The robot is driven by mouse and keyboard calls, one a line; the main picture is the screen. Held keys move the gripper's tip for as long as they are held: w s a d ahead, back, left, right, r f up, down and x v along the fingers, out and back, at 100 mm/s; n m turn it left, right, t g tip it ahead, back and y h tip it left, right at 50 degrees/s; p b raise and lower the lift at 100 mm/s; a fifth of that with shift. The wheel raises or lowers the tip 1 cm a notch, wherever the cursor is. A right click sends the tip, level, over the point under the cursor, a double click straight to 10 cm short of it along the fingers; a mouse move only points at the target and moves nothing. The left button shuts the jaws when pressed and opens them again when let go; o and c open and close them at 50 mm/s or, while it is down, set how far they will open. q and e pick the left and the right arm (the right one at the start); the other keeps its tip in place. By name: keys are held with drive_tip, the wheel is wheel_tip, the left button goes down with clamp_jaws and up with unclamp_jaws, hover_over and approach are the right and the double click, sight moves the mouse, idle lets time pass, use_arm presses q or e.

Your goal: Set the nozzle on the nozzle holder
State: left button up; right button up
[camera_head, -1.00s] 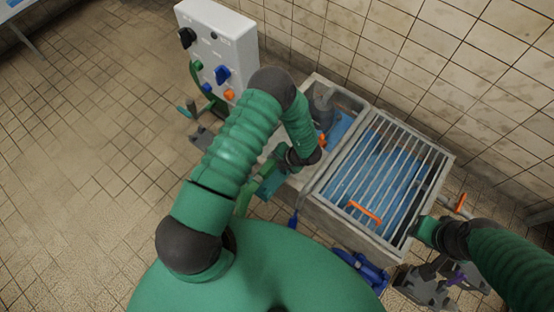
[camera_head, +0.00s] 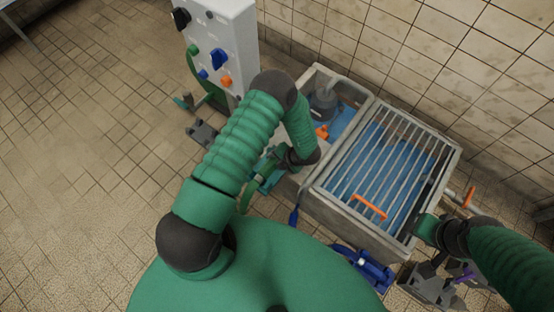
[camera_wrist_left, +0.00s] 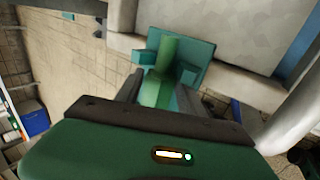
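The green nozzle (camera_wrist_left: 165,62) is a light green tube between the fingers of my left gripper (camera_wrist_left: 160,92), which is shut on it. The teal nozzle holder (camera_wrist_left: 197,50) is a plate with small blocks by the pale tank wall; the nozzle lies in front of it, and I cannot tell if it is seated. In the head view, my left gripper (camera_head: 268,176) is at the near left side of the tank, partly hidden by its own arm, and a green hose (camera_head: 248,198) hangs below. My right gripper (camera_head: 427,229) is by the tank's right corner; its fingers are hidden.
The concrete tank (camera_head: 352,235) has a metal grate with an orange handle (camera_head: 369,207) and a blue interior. A white control panel (camera_head: 232,45) with coloured knobs stands at the upper left. A blue part (camera_head: 365,265) lies in front of the tank.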

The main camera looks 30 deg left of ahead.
use_arm(q)
drive_tip(key=o, duration=0.3)
drive_tip(key=shift+o, duration=0.2)
drive_tip(key=shift+d, duration=0.1)
drive_tip(key=p+v, duration=0.5)
drive_tip(key=v, duration=1.1)
drive_tip(key=shift+r+p, duration=0.4)
drive_tip(key=shift+d, duration=0.1)
